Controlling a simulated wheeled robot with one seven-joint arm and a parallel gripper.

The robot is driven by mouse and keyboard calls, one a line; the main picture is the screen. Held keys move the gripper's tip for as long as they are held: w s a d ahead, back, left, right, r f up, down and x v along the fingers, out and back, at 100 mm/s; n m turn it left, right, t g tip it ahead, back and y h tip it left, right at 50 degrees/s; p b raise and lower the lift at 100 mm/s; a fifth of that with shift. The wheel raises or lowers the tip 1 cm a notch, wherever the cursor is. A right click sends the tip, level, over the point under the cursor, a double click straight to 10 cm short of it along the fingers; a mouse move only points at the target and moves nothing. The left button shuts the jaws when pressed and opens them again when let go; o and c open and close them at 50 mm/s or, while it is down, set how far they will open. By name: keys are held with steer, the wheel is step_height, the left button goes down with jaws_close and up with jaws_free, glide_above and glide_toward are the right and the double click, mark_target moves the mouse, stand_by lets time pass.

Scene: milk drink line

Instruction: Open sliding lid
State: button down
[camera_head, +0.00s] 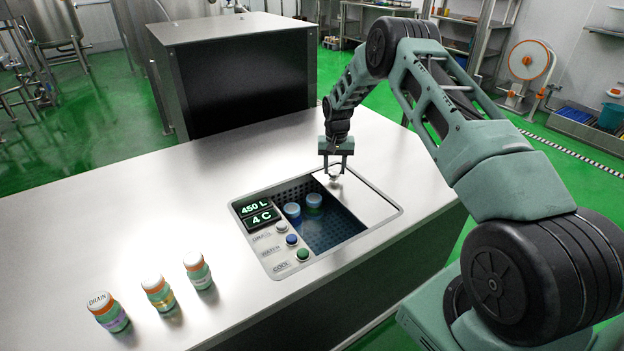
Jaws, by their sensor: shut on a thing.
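The sliding lid (364,197) is a bright metal panel at the right part of a recessed basin in the steel counter. The basin's left and middle part is uncovered and shows a dark perforated interior. My gripper (336,170) points down at the lid's left back end. It is shut on the lid's small handle, which is mostly hidden between the fingers.
A panel with displays (257,213) and several round buttons lies left of the opening. A large steel box (235,75) stands behind. The counter's left middle is clear.

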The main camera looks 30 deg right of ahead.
steer(key=shift+d+b, duration=0.35)
steer(key=shift+d, duration=2.1)
steer(key=c, duration=0.9)
jaws_free()
steer(key=shift+o, duration=0.2)
step_height(320, 180, up, 17)
steer(key=shift+r+b, duration=0.2)
steer(key=shift+b, duration=0.2)
